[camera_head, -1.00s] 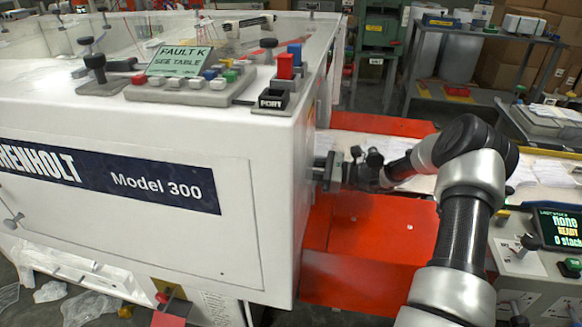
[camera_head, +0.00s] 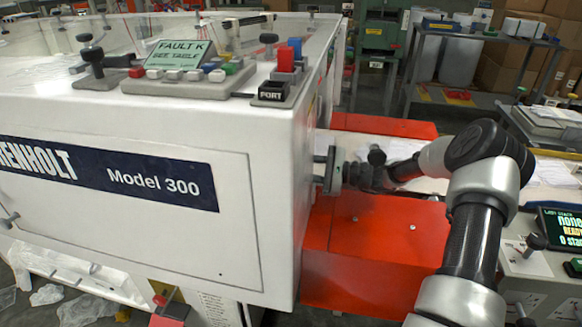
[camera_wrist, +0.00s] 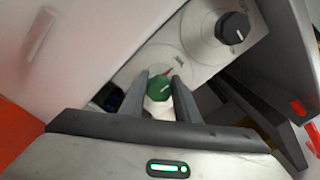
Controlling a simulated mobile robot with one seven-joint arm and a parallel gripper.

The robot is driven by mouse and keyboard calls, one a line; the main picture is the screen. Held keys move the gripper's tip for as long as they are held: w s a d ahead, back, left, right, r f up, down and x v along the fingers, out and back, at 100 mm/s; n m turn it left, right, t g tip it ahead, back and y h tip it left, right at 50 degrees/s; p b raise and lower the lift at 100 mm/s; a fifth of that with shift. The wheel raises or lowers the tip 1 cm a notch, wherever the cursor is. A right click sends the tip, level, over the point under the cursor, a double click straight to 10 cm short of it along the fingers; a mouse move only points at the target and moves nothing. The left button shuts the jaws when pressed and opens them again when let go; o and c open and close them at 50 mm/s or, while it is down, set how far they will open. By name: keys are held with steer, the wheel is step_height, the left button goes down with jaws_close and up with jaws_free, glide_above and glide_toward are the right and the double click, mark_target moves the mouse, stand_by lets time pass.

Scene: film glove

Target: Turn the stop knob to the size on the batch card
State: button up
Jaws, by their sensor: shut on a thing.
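A green knob (camera_wrist: 159,87) with a red pointer sits on a pale round dial on the machine's side panel in the wrist view. The pointer aims up and to the right; any scale marks are too blurred to read. My gripper (camera_wrist: 158,92) has one finger on each side of the green knob and is shut on it. In the head view my gripper (camera_head: 334,170) is at the right side of the white machine (camera_head: 120,245), where the knob is hidden. I cannot make out a batch card.
A black knob (camera_wrist: 233,28) on a larger dial is up and right of the green one. The machine's top display (camera_head: 180,54) reads "FAULT K SEE TABLE". Red metal covers (camera_head: 380,240) lie below my arm. A control box with a screen (camera_head: 562,228) stands at the right.

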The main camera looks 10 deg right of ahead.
stand_by(0.4)
steer(key=o, duration=1)
steer(key=shift+o, duration=0.2)
steer(key=shift+d, duration=0.1)
steer(key=p+v, duration=0.2)
steer(key=v, duration=1.5)
steer(key=shift+s+d, duration=0.15)
